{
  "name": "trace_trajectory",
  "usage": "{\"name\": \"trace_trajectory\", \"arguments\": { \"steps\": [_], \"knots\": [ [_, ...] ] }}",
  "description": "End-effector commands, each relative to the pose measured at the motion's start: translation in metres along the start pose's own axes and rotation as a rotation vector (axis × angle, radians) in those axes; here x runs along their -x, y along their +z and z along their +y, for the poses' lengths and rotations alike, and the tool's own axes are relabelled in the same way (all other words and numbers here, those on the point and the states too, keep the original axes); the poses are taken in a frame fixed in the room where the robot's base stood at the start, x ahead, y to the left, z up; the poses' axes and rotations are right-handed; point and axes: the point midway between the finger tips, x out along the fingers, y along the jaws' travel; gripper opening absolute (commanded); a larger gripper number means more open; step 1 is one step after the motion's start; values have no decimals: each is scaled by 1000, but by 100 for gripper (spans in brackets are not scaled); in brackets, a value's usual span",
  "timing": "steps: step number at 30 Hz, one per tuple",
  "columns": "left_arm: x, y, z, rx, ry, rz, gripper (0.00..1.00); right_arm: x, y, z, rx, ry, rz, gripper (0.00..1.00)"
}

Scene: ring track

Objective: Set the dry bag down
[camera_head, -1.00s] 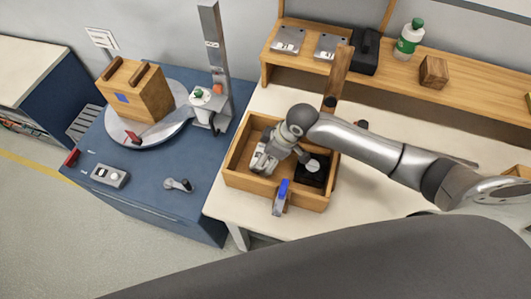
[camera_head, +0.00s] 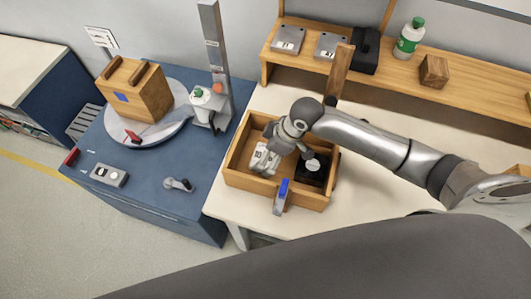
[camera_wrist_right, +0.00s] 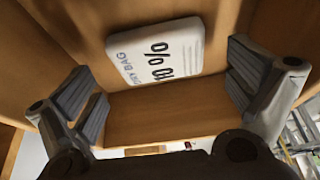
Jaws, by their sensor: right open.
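The dry bag (camera_head: 265,159) is a small white packet inside the open wooden box (camera_head: 240,181), at its left side. In the right wrist view the bag (camera_wrist_right: 158,50) lies against the wood, with "DRY BAG" and "10 %" printed on it. My right gripper (camera_head: 287,142) is over the box, just above and beside the bag. In the wrist view its two fingers (camera_wrist_right: 160,95) are wide apart, with nothing between them, and the bag lies beyond them. My left gripper is not in view.
A black item with a round pale top (camera_head: 313,166) sits in the box's right side. A blue-topped clip (camera_head: 282,195) is at its front wall. A wooden shelf (camera_head: 385,68) with a bottle (camera_head: 411,38) stands behind. A turntable (camera_head: 120,136) bears a wooden case (camera_head: 137,92).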

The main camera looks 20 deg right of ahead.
Motion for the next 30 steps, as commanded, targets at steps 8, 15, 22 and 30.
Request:
{"name": "trace_trajectory", "arguments": {
  "steps": [8,15,22,30],
  "knots": [
    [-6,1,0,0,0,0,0,58,1,2,3,5,0,100],
    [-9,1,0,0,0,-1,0,93,0,1,0,2,0,100],
    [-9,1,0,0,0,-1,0,102,0,0,0,0,-1,100],
    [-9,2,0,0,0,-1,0,101,0,0,0,1,-1,100]
  ]
}}
